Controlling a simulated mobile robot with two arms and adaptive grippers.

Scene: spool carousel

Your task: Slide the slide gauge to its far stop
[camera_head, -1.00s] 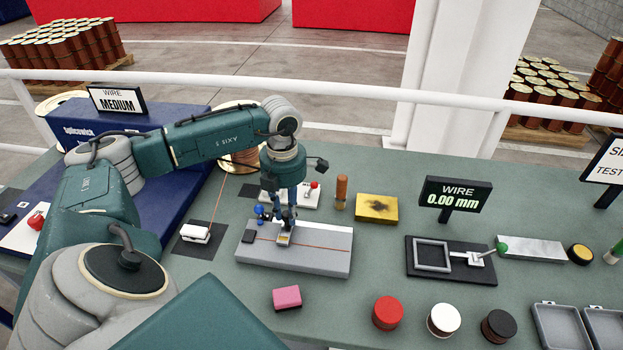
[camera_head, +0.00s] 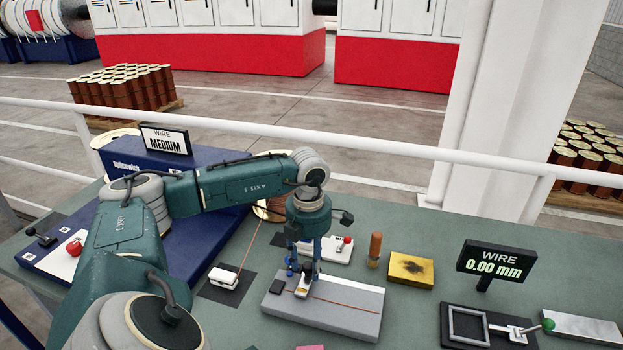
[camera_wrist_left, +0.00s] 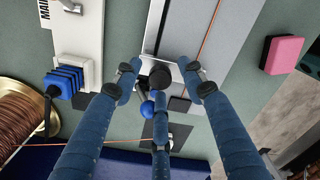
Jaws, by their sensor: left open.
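A long grey block (camera_head: 350,315) on the green bench, with a copper-coloured wire along its top, looks like the slide gauge. A small metallic slider (camera_head: 301,291) sits near its left end. My left gripper (camera_head: 305,276) points down over this slider, its fingers spread. In the left wrist view, my left gripper (camera_wrist_left: 160,68) is open, with its fingers around a dark round knob (camera_wrist_left: 160,78) by a pale metal plate. I cannot tell whether any finger touches the knob. My right gripper is out of view.
A wooden-handled tool (camera_head: 375,250) and a yellow block (camera_head: 411,269) stand behind the grey block. A white switch panel (camera_head: 335,252) is close behind the gripper. A display (camera_head: 493,262) reads 0.00 mm. A pink block (camera_wrist_left: 283,54) lies beside the grey block.

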